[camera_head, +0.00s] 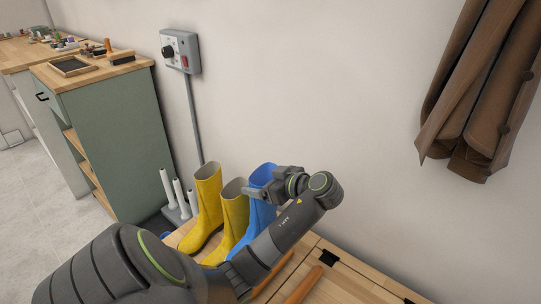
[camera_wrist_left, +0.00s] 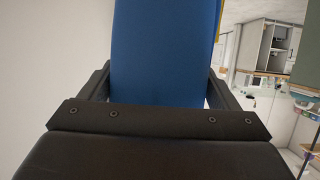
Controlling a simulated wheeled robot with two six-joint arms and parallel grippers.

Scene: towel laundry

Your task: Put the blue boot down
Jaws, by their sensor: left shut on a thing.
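The blue boot (camera_head: 257,218) stands roughly upright beside the yellow boots in the head view, partly hidden behind my left arm. My left gripper (camera_head: 252,191) is shut on its upper shaft. In the left wrist view the blue shaft (camera_wrist_left: 165,50) fills the space between the two fingers of my left gripper (camera_wrist_left: 163,92). Two yellow boots (camera_head: 207,205) (camera_head: 235,212) stand just to the left of the blue one. My arm hides part of the blue boot's lower end, so I cannot tell whether its sole touches the wooden surface (camera_head: 345,284). My right gripper is not in view.
A rack with white upright pegs (camera_head: 180,197) stands left of the boots. A green cabinet (camera_head: 115,135) is further left. A brown coat (camera_head: 480,90) hangs on the wall at right. A grey switch box (camera_head: 181,51) with a conduit is on the wall behind.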

